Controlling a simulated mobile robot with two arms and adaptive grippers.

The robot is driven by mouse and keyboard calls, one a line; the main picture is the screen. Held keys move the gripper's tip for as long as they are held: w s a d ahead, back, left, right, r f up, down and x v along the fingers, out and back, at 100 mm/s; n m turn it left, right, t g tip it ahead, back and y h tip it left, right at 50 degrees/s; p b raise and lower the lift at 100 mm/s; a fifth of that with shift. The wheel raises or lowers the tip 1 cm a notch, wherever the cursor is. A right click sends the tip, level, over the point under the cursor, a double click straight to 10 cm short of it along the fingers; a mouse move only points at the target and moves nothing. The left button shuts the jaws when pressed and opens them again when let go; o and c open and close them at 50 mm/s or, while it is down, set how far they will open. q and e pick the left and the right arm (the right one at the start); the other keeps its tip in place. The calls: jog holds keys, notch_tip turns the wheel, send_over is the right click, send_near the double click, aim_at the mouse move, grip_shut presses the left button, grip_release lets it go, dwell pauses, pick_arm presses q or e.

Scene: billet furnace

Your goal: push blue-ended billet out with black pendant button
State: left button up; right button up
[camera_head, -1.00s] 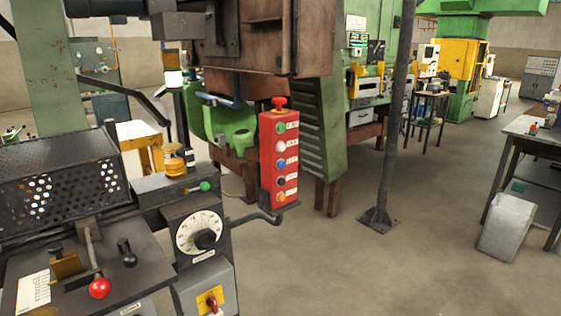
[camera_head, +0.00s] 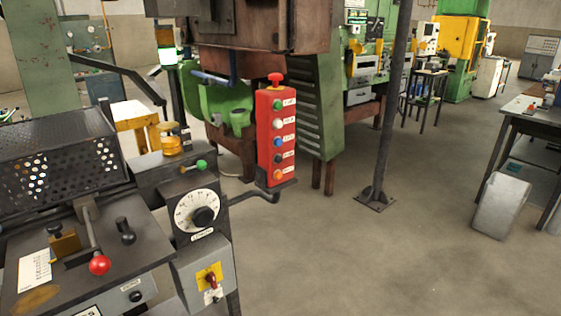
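The red pendant box (camera_head: 277,136) hangs upright on a dark bent arm right of the machine's dial. It has a red mushroom knob (camera_head: 275,79) on top. Down its front run a green button (camera_head: 277,104), a white button (camera_head: 277,123), a blue button (camera_head: 277,141), a black button (camera_head: 277,159) and an orange button (camera_head: 277,175), each with a small white label. No billet can be made out. Neither of my grippers is in view.
A console with a red-balled lever (camera_head: 99,265) and a white dial (camera_head: 197,211) stands at left. A dark post (camera_head: 391,110) on a floor plate stands right of the pendant. A grey table (camera_head: 520,130) is at far right. The middle floor is clear.

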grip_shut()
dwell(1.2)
